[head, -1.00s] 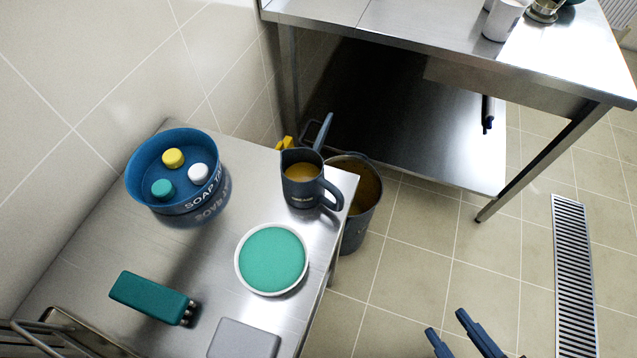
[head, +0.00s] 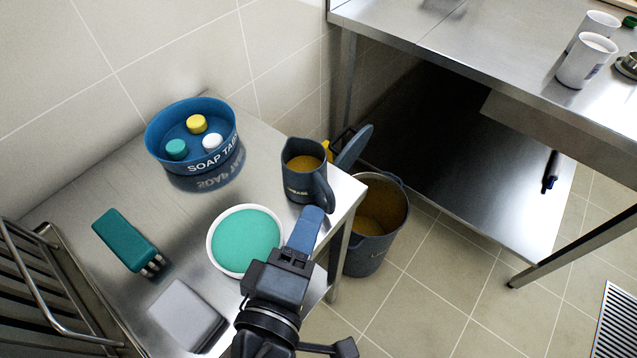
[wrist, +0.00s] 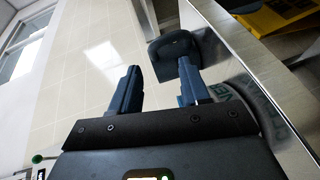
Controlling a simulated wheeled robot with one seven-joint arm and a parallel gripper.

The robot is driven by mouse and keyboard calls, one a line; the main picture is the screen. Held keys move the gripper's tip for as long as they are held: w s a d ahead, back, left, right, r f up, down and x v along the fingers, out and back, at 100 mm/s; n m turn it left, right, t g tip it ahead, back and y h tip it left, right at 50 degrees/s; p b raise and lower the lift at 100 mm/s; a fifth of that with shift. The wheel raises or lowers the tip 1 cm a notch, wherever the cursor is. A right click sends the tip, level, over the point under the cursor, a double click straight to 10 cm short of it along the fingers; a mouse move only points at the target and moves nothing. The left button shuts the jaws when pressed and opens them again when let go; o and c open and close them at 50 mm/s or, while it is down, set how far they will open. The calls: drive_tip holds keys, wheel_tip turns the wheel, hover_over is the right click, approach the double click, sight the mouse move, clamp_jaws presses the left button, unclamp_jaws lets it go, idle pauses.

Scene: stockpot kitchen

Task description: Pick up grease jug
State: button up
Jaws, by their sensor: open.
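The grease jug (head: 298,177), a dark blue-grey jug with yellowish contents, stands upright near the right corner of the steel table (head: 265,150). Its looped handle points toward the front right. My gripper (head: 311,213) is just in front of the handle, and in this view one finger hides the other. In the wrist view my gripper (wrist: 160,78) is open with nothing between its fingers. The handle of the jug (wrist: 172,46) shows just beyond the fingertips, nearer the right finger. I cannot tell whether a finger touches it.
A white-rimmed green round dish (head: 245,240) lies left of my gripper. A blue soap tub (head: 190,140), a green block-like brush (head: 125,240) and a grey flat block (head: 187,315) are farther left. A bucket (head: 375,220) stands on the floor beside the table. A steel bench (head: 450,50) is behind.

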drive_tip(key=shift+s+a+r, duration=0.15)
drive_tip(key=shift+a+r, duration=0.4)
drive_tip(key=shift+r, duration=0.1)
drive_tip(key=p, duration=0.2)
hover_over(316, 194)
drive_tip(key=s, duration=0.4)
drive_tip(key=shift+w+f, duration=0.25)
drive_tip(key=shift+f, duration=0.5)
clamp_jaws()
